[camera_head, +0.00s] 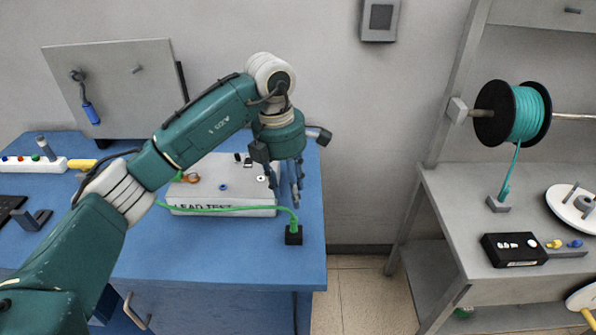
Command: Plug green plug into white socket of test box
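The grey test box (220,197), lettered "LEAD TEST", stands on the blue bench. Its white socket (261,178) is on the top, near the right end. A green lead (215,208) runs along the front of the box to the green plug (294,220), which stands upright in a small black block (293,237) near the bench's right edge. My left gripper (286,196) points down above the plug, between it and the box's right end. Its fingers look apart and empty, and do not appear to touch the plug. My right gripper is not in view.
A blue socket (223,187) and an orange piece (189,178) are also on the box top. A grey board (125,75) with a blue-handled tool stands behind. A white strip (35,164) lies at left. At right, a grey shelf holds a teal spool (528,113).

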